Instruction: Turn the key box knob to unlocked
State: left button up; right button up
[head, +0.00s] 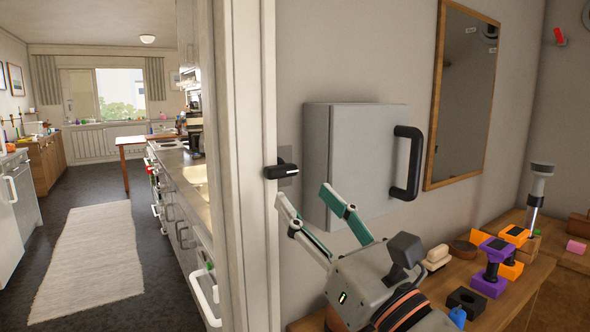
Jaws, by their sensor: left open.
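The key box (350,150) is a closed grey box on the wall, with a black bar handle (407,164) on the right of its front. A black lever-like knob (282,171) lies roughly level in front of a small grey plate, between the white door frame and the box's left side. Whether it is fixed to the box I cannot tell. My left gripper (304,197) is open and empty. Its green-padded fingers point up and left, just below the knob and in front of the box's lower left part. No finger visibly grips the knob. My right gripper is out of view.
A wooden-framed mirror (464,95) hangs right of the box. Below, a wooden bench (520,285) carries orange and purple blocks (490,268), a black block (466,302) and a light block (437,257). The white door frame (255,120) stands close on the left.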

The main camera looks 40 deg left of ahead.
aim_at(285, 176)
pick_arm(q)
jog(key=x, duration=0.7)
jog(key=shift+s+a, duration=0.1)
jog(key=shift+a, duration=0.1)
jog(key=c, duration=0.8)
